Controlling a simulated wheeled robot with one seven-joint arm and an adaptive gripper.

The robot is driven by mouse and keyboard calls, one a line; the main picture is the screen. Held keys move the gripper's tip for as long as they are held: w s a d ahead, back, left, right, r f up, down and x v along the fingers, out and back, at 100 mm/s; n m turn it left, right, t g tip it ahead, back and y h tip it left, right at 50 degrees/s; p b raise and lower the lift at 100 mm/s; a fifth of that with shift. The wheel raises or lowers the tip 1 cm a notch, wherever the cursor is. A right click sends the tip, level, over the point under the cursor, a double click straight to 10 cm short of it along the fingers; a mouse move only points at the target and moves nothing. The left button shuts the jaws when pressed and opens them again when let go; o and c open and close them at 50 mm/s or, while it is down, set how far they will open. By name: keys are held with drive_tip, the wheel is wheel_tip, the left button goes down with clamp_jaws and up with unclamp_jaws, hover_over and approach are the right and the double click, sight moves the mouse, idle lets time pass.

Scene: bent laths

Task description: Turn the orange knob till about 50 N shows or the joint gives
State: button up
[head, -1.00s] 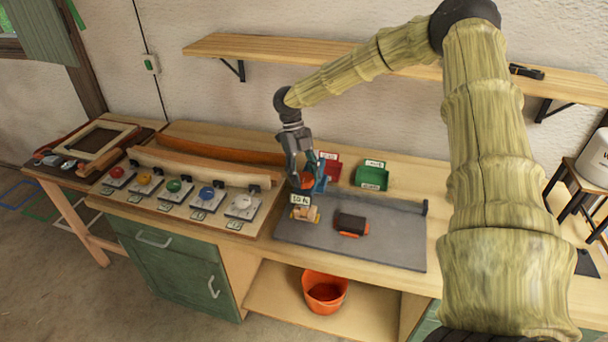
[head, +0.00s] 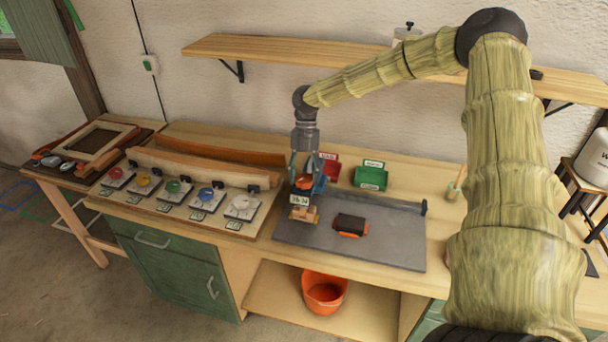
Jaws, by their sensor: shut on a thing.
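The orange knob (head: 303,183) stands on a small test fixture near the left end of the grey mat (head: 388,240). My gripper (head: 306,178) points down from above and is shut on the knob, its fingers hiding part of it. Just below the knob a small white readout (head: 299,200) faces me; it seems to show a number in the thirties, but it is too small to read surely. A pale wooden joint piece (head: 303,214) sits under the readout. I cannot tell any crack or gap in it.
A black and orange block (head: 350,225) lies on the mat to the right. A red bin (head: 329,167) and a green bin (head: 371,178) stand behind. Left is a board with several coloured knobs (head: 207,194) and bent laths (head: 200,168). An orange bucket (head: 324,292) is below.

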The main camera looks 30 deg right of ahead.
idle(0.4)
drive_tip(key=o, duration=1)
drive_tip(key=shift+d+f, duration=0.1)
drive_tip(key=shift+d, duration=0.05)
drive_tip(key=shift+w+r, duration=0.1)
drive_tip(key=shift+r, duration=0.15)
drive_tip(key=v, duration=1.1)
drive_tip(key=shift+d+r, duration=0.2)
drive_tip(key=shift+r, duration=0.05)
